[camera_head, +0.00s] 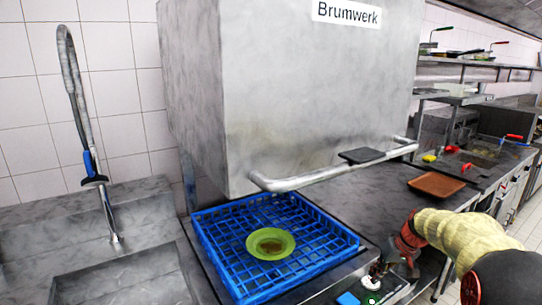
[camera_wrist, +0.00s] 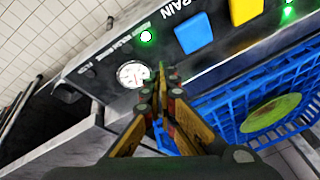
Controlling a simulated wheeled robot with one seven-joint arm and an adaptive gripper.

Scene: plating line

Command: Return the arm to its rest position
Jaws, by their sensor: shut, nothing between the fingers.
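My arm reaches in from the lower right in the head view. My gripper (camera_head: 382,268) is at the front edge of the counter, right of the blue dish rack (camera_head: 215,262). In the wrist view my gripper (camera_wrist: 161,78) is shut, with its fingers together and nothing between them. I cannot tell whether the tips touch the panel.
A green plate (camera_head: 271,244) with a brown patch lies in the rack. A large grey hood (camera_head: 300,90) with a bar handle (camera_head: 325,177) rises behind it. A sink (camera_head: 125,280) with a hose tap (camera_head: 75,85) is left. A brown tray (camera_head: 436,184) lies on the right counter.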

